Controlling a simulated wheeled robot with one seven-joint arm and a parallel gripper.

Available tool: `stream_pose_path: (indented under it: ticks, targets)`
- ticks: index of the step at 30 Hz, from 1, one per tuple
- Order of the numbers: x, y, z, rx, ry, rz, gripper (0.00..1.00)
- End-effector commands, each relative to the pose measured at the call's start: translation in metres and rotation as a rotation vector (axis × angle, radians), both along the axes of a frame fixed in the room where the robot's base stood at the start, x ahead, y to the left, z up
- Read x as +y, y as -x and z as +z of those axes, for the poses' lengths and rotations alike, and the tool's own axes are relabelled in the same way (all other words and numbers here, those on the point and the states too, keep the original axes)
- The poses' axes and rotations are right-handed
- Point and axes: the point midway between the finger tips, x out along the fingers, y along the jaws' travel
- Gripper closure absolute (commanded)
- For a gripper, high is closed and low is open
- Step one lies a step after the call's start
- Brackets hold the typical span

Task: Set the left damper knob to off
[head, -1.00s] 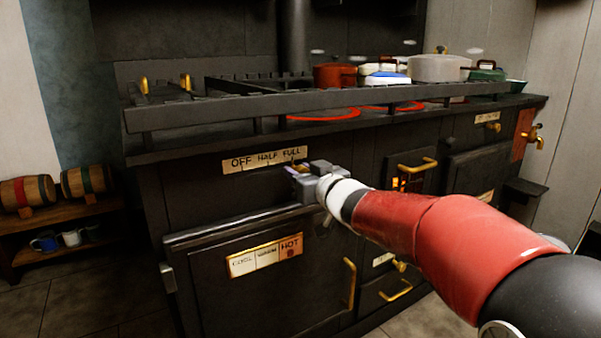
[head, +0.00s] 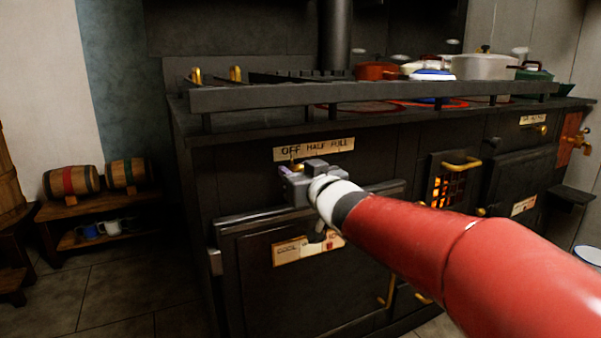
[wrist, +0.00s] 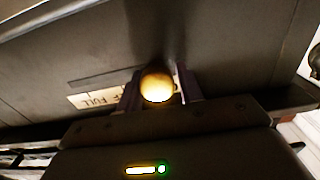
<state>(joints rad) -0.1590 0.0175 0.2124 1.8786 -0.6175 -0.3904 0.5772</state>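The left damper's label plate (head: 313,149) reads OFF, HALF, FULL from left to right, on the front of the black stove. The brass damper knob (head: 298,167) shows just below it, near the OFF end, mostly hidden by my gripper (head: 287,173). In the wrist view, the round brass knob (wrist: 157,87) sits between the two dark fingers of my gripper (wrist: 158,92), which look closed on its sides. Part of the label plate (wrist: 95,99) also shows there. Whether the knob is exactly at OFF is hard to tell.
A glowing firebox grate (head: 447,188) is to the right. Floor left of the stove is clear, up to a barrel shelf (head: 100,205).

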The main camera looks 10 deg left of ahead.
Motion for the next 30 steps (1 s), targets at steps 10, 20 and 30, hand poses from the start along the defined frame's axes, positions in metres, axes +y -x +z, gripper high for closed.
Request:
stream_pose_path:
  ticks: [10, 20, 30]
  targets:
    - [0.002, 0.001, 0.000, 0.000, 0.000, 0.003, 0.48]
    - [-0.019, 0.031, 0.003, -0.002, 0.001, 0.002, 0.48]
    - [-0.040, 0.065, 0.001, -0.001, 0.000, 0.006, 0.48]
